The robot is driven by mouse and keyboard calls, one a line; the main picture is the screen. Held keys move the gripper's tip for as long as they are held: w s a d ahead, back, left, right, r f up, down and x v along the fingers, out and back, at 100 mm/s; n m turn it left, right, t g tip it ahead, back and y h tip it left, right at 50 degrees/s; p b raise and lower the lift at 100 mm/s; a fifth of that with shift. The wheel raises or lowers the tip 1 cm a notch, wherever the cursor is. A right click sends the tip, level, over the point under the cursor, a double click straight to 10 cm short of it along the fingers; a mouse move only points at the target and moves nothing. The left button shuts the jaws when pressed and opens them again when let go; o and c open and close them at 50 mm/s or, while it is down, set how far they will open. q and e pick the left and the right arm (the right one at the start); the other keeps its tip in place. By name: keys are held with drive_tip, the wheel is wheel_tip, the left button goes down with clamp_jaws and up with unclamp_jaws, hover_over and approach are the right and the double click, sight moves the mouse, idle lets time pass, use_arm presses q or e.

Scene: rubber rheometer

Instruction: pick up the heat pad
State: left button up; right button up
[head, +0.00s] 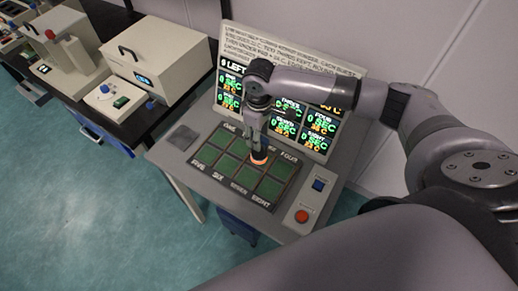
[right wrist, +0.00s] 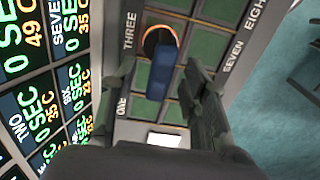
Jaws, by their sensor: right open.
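A round dark disc with an orange rim (head: 259,160) and a blue upright handle, which I take for the heat pad, stands on the slot marked three of the green grid board (head: 227,192). In the right wrist view its blue handle (right wrist: 161,76) rises toward the camera, covering part of the disc. My right gripper (head: 257,143) is above it, pointing down. The fingers (right wrist: 158,85) are open, one on each side of the handle, with gaps visible. My left gripper is not in view.
A thin dark grey square (head: 183,138) lies left of the board. A display panel (head: 285,128) stands behind it. A blue button (head: 318,185) and a red button (head: 302,216) are at the right. Beige machines (head: 155,62) stand on a black bench at left.

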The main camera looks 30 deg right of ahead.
drive_tip(key=shift+f, duration=0.85)
drive_tip(key=shift+c, duration=0.2)
clamp_jaws()
drive_tip(key=shift+w+r, duration=0.1)
drive_tip(key=shift+r, duration=0.05)
